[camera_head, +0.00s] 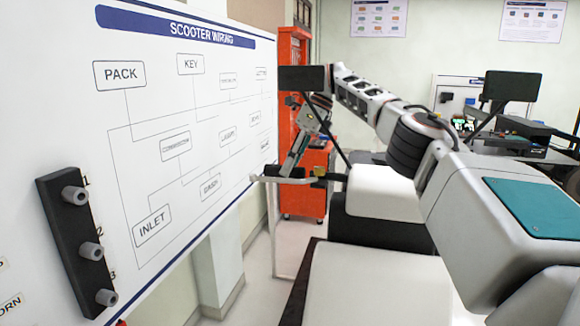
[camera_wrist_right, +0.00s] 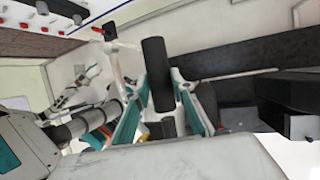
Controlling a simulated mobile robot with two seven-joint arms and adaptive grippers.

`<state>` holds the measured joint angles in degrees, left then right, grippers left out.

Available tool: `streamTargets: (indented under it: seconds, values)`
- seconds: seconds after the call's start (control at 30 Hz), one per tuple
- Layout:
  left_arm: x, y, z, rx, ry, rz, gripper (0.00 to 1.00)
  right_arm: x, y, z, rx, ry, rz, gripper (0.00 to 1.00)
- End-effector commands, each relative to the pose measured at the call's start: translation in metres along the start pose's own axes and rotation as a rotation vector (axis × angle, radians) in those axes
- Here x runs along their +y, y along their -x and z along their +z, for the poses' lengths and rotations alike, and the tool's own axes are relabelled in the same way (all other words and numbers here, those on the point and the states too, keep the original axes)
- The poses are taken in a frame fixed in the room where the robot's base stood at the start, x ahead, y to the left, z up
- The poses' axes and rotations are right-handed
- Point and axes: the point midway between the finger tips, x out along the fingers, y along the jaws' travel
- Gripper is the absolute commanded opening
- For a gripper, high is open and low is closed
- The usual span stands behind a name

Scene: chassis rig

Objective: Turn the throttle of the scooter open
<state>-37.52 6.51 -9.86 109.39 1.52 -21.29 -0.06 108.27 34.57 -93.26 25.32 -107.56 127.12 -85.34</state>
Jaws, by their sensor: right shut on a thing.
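The throttle is a black cylindrical grip (camera_wrist_right: 157,75), seen close up between the two fingers of my right gripper (camera_wrist_right: 160,88) in the right wrist view. The fingers, with teal pads, are shut on it, one on each side. In the head view my right gripper (camera_head: 290,166) reaches down from the end of the right arm to the scooter's handlebar (camera_head: 268,179). The grip itself is mostly hidden there, and its turn angle cannot be told. My left gripper is not in view.
A large white board titled "Scooter wiring" (camera_head: 190,95) stands at the left, with a black block of several knobs (camera_head: 62,235). An orange cabinet (camera_head: 294,60) is behind the gripper. A bench with equipment (camera_head: 525,150) is at the back right.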

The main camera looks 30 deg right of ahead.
Motion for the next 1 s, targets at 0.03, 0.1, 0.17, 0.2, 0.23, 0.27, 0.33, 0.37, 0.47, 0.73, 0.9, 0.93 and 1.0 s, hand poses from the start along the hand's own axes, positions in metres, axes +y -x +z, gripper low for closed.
streamTargets:
  seconds: [0.03, 0.1, 0.17, 0.2, 0.23, 0.27, 0.33, 0.37, 0.47, 0.73, 0.9, 0.93, 1.0]
  values:
    - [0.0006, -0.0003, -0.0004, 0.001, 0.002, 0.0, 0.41, -0.0003, -0.0024, -0.0013, 0.004, -0.004, 0.004, 0.03]
    - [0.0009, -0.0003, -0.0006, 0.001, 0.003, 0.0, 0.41, -0.0002, -0.0023, -0.0013, 0.004, -0.004, 0.004, 0.03]
    - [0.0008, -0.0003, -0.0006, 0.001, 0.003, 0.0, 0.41, -0.0002, -0.0023, -0.0013, 0.004, -0.003, 0.004, 0.03]
    - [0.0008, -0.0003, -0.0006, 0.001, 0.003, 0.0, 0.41, -0.0001, -0.0023, -0.0012, 0.004, -0.004, 0.004, 0.03]
    - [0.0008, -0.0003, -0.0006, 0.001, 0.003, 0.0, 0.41, -0.0001, -0.0023, -0.0012, 0.004, -0.003, 0.004, 0.03]
    - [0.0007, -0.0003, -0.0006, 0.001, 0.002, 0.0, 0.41, -0.0001, -0.0023, -0.0012, 0.004, -0.003, 0.004, 0.03]
    - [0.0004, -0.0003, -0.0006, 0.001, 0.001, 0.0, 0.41, -0.0001, -0.0022, -0.0011, 0.003, -0.003, 0.004, 0.4]
    - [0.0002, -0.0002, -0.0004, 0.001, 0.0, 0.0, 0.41, -0.0001, -0.002, -0.001, 0.003, -0.003, 0.003, 0.41]
    - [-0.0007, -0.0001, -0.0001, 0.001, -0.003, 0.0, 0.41, 0.0001, -0.0013, -0.0006, 0.002, -0.002, 0.003, 0.41]
    - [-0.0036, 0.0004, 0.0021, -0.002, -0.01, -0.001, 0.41, 0.0002, -0.0004, -0.0001, 0.0, -0.001, 0.002, 0.41]
    - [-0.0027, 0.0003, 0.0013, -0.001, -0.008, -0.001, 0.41, 0.0002, -0.0003, -0.0001, 0.0, 0.0, 0.0, 0.41]
    - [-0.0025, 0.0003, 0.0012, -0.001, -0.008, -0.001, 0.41, 0.0003, -0.0004, -0.0002, 0.001, 0.001, -0.001, 0.41]
    - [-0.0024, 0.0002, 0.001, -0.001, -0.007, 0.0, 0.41, 0.0003, -0.001, -0.0005, 0.003, 0.003, -0.006, 0.41]
